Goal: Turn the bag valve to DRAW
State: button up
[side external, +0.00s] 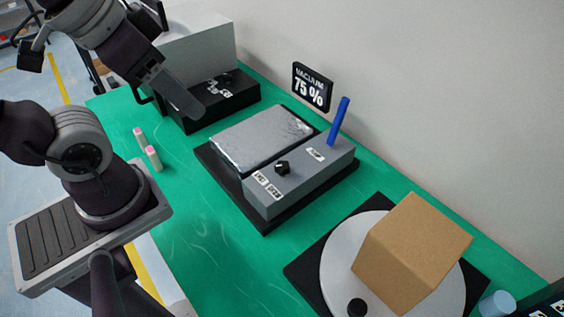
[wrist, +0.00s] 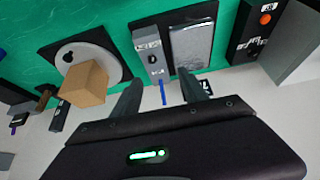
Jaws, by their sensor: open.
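A grey control block (side external: 300,182) carries a black knob (side external: 282,168), two small white labels (side external: 268,185) in front of it and one label (side external: 316,154) behind. An upright, slightly tilted blue lever (side external: 338,122) stands at its far end. The label text is too small to read, and I cannot tell which part is the bag valve. The knob (wrist: 153,59) and blue lever (wrist: 162,93) also show in the wrist view. A silver bag (side external: 262,138) lies flat beside the block. My gripper (side external: 190,105) is open and empty, apart from the block, up and left of it.
A sign (side external: 312,87) reads VACUUM 75 %. A cardboard box (side external: 412,250) sits on a round turntable (side external: 338,262) at front right. A black box (side external: 225,100) with labels stands at the back. Two pink-topped vials (side external: 153,158) stand on the green table at left.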

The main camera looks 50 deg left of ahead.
jog(key=w+d+f+m+g, duration=0.1)
jog(key=w+f+m+g, duration=0.15)
jog(key=w, duration=0.35)
jog(key=m+g, duration=0.3)
jog(key=m, duration=0.4)
send_over(283, 165)
notch_tip(283, 165, down, 12)
jog(key=shift+f, duration=0.1)
notch_tip(283, 165, down, 7)
jog(key=shift+f, duration=0.1)
grip_shut()
